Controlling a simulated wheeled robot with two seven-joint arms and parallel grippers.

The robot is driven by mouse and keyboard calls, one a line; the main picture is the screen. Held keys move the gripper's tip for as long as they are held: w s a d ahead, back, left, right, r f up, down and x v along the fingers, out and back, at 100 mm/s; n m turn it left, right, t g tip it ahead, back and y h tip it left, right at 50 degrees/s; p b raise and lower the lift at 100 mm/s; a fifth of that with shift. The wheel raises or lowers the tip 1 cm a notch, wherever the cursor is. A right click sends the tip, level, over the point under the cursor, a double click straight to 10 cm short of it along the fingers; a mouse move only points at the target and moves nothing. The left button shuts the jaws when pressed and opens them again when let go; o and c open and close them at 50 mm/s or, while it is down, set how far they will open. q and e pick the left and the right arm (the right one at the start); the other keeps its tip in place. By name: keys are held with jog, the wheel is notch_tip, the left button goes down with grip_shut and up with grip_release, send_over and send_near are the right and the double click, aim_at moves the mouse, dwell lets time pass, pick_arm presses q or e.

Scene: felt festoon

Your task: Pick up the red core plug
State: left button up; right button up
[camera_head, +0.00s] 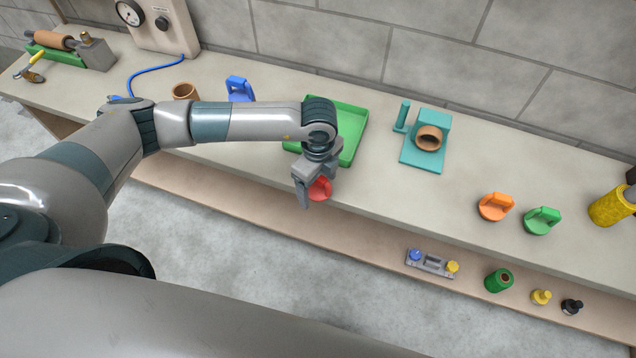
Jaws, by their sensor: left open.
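The red core plug (321,189) shows at the front edge of the bench, partly hidden by my left gripper. My left gripper (313,187) points down over it from the wrist, with its jaws open and one finger in front of the plug on its left side. The far finger is mostly hidden. I cannot tell whether the fingers touch the plug, or whether it rests on the bench. My right gripper is not in view.
A green tray (352,127) lies just behind my left wrist. A teal stand (424,155) holds a brown ring. A lower shelf (380,230) holds small items.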

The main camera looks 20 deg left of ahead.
aim_at(320, 180)
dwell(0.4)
pick_arm(q)
jog(key=c, duration=1.2)
jog(key=shift+r, duration=0.1)
jog(key=shift+r+b, duration=0.45)
jog(key=shift+b, duration=0.1)
jog(key=r, duration=0.1)
jog(key=r+b, duration=0.2)
jog(key=shift+s+d+r, duration=0.1)
jog(key=shift+s+d, duration=0.25)
jog(key=shift+d, duration=0.05)
jog(key=s+d+r+b, duration=0.1)
jog(key=s+d+r, duration=0.1)
jog(key=s+d+r+b, duration=0.1)
jog(key=s+d+r, duration=0.1)
jog(key=s, duration=0.1)
jog(key=s+d+r+b, duration=0.1)
jog(key=s+d+r, duration=0.1)
jog(key=s, duration=0.1)
jog(key=shift+s+d+r, duration=0.2)
jog(key=shift+s+r, duration=0.05)
jog(key=shift+r, duration=0.15)
